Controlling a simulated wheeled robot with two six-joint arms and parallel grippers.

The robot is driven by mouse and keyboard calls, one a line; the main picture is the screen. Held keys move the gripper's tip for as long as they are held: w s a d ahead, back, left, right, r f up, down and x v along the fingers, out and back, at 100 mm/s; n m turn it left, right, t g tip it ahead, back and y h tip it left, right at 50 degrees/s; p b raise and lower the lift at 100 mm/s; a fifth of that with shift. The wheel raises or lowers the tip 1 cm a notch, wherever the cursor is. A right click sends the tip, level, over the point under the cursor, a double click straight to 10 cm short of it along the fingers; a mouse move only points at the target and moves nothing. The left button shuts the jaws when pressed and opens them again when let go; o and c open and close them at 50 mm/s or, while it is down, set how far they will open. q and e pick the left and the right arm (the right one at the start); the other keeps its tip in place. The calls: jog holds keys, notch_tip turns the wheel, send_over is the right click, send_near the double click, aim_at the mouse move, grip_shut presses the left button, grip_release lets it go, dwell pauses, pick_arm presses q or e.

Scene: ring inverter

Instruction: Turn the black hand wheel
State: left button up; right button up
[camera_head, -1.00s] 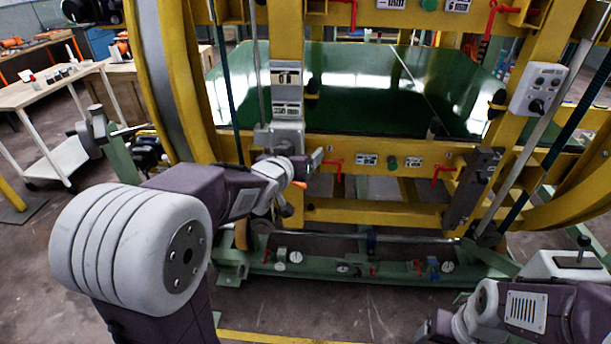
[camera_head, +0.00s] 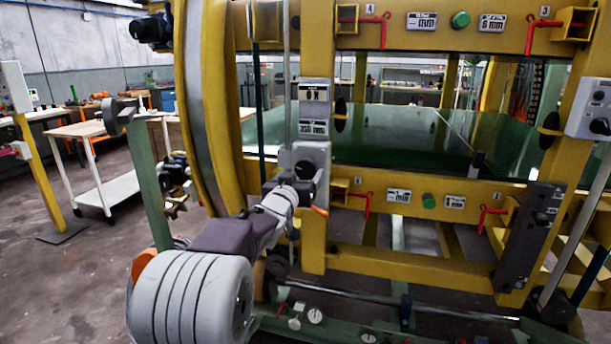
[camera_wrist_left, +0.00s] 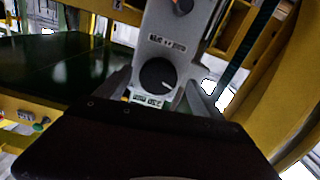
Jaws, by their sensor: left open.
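A black round wheel (camera_wrist_left: 157,74) with a white mark sits on a grey panel with small labels in the left wrist view. It lies between the two spread fingers of my left gripper (camera_wrist_left: 160,92), which is open and holds nothing. Whether a finger touches the wheel cannot be told. In the head view my left gripper (camera_head: 304,180) reaches up to the grey box (camera_head: 312,155) on the yellow post, and a dark round part shows there, partly hidden by the gripper. My right gripper is not in view.
The large yellow ring frame (camera_head: 205,100) curves up close on the left of my arm. Red handles (camera_head: 365,198) stick out of the crossbeam to the right. Green rails and a metal bar (camera_head: 400,305) run low in front. A white-legged table (camera_head: 95,130) stands far left.

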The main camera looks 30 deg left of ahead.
aim_at(304, 171)
pick_arm(q)
jog(key=shift+x, duration=1.8)
jog(key=shift+d, duration=0.1)
jog(key=c, duration=1.4)
jog(key=shift+m, duration=0.3)
jog(key=m+b, duration=0.2)
jog(key=m, duration=0.2)
jog(key=shift+m, duration=0.4)
jog(key=m+b, duration=0.2)
jog(key=m, duration=0.3)
jog(key=shift+m, duration=0.4)
jog(key=shift+r, duration=0.1)
